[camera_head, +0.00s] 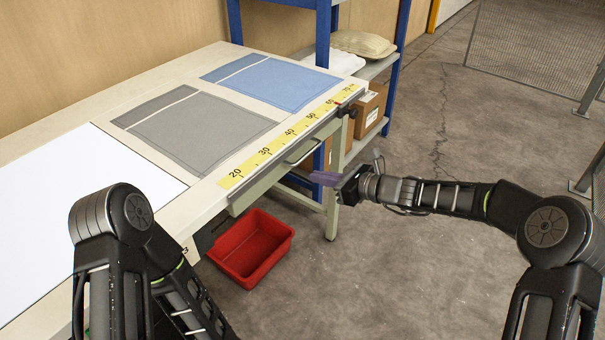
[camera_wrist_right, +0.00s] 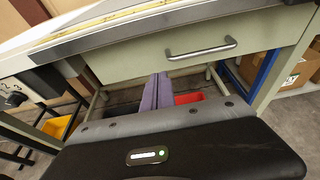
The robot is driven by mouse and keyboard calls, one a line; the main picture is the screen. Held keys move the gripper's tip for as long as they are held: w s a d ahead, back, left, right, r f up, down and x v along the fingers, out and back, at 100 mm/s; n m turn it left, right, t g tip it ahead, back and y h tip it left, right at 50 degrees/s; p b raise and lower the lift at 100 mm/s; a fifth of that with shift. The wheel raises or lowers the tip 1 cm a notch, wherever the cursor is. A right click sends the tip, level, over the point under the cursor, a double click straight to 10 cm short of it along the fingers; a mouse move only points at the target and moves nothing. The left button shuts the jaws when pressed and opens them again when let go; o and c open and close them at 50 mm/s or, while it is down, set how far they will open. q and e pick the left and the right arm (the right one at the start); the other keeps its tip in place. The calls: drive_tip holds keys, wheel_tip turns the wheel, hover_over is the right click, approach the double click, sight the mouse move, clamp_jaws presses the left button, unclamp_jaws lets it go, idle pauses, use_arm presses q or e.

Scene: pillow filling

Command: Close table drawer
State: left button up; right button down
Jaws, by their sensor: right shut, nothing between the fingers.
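The table drawer is a grey-green panel (camera_head: 262,183) under the table's front edge, with a metal bar handle (camera_head: 302,153). In the right wrist view the drawer front (camera_wrist_right: 140,65) spans the upper part, with its handle (camera_wrist_right: 202,51) right of centre. The panel sits close under the tabletop; I cannot tell whether a small gap is left. My right gripper (camera_head: 324,178) has purple fingers, shut and empty, in front of the drawer and just right of and below the handle. Its fingers (camera_wrist_right: 157,92) point toward the drawer's lower edge, apart from the handle. My left gripper is out of view.
The table (camera_head: 205,200) carries a grey fabric piece (camera_head: 195,130), a blue one (camera_head: 272,82) and a yellow ruler strip (camera_head: 285,140). A red bin (camera_head: 252,248) stands on the floor below. A blue-framed shelf with boxes (camera_head: 368,110) is behind. Floor to the right is clear.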

drive_tip(key=v, duration=0.2)
drive_tip(key=shift+s+d, duration=0.2)
drive_tip(key=shift+d, duration=0.1)
drive_tip(key=s+d+f+n+g+h+p, duration=0.1)
drive_tip(key=s+d+f+n+g+h, duration=0.15)
drive_tip(key=s+f+n, duration=0.5)
drive_tip(key=s+d+f+n+g+h+p, duration=0.1)
drive_tip(key=s+d+f+n+h+p, duration=0.25)
drive_tip(key=f, duration=0.75)
drive_tip(key=s+f+n+g+h+p, duration=0.1)
drive_tip(key=s+n+p, duration=0.6)
drive_tip(key=s, duration=2.1)
drive_tip(key=n+g+h, duration=0.1)
drive_tip(key=n+g, duration=0.1)
drive_tip(key=n, duration=0.2)
drive_tip(key=shift+s+a+f+n, duration=0.25)
drive_tip(key=shift+s+a+n, duration=0.05)
drive_tip(key=shift+a, duration=0.05)
